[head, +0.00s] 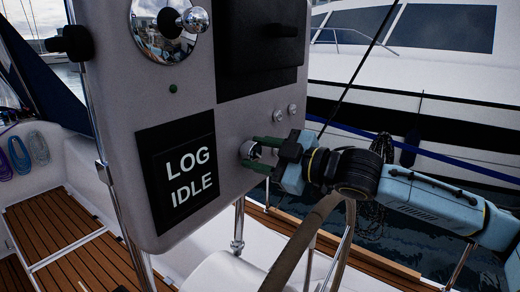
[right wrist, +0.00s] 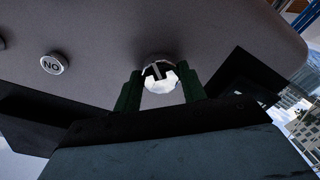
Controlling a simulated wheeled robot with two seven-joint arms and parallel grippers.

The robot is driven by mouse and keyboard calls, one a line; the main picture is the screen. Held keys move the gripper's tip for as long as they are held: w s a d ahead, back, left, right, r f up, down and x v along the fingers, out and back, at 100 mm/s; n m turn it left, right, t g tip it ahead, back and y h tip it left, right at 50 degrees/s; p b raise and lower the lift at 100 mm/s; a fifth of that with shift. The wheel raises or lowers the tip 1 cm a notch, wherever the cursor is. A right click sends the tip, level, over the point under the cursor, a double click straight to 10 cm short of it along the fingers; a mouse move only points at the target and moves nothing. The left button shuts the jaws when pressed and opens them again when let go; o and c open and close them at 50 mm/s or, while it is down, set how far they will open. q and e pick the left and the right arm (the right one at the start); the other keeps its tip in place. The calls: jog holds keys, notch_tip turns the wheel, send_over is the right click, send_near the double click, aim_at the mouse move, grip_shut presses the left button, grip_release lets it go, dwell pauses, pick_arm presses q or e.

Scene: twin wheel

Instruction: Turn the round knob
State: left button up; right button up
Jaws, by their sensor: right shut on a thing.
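The round knob (head: 251,151) is a small shiny metal knob low on the right part of the grey console panel (head: 225,118). In the right wrist view the knob (right wrist: 160,78) shows as a bright faceted disc with a dark bar across its face. My right gripper (head: 258,155) reaches in from the right, its green fingers on either side of the knob. In the right wrist view the right gripper (right wrist: 160,92) has a finger at each side of the knob, shut on it. My left gripper is not in view.
Left of the knob is a dark display (head: 185,170) reading "LOG IDLE". A chrome lever (head: 188,19) and a black box (head: 262,45) are above. A wheel rim (head: 300,245) curves below.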

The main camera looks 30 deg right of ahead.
jog(key=m+p, duration=0.3)
jog(key=m, duration=0.3)
jog(key=shift+p, duration=0.4)
jog(key=shift+f+m+p, duration=0.1)
jog(key=shift+m+p, duration=0.3)
jog(key=shift+m, duration=1.2)
jog(key=o, duration=1)
jog(key=shift+c, duration=0.2)
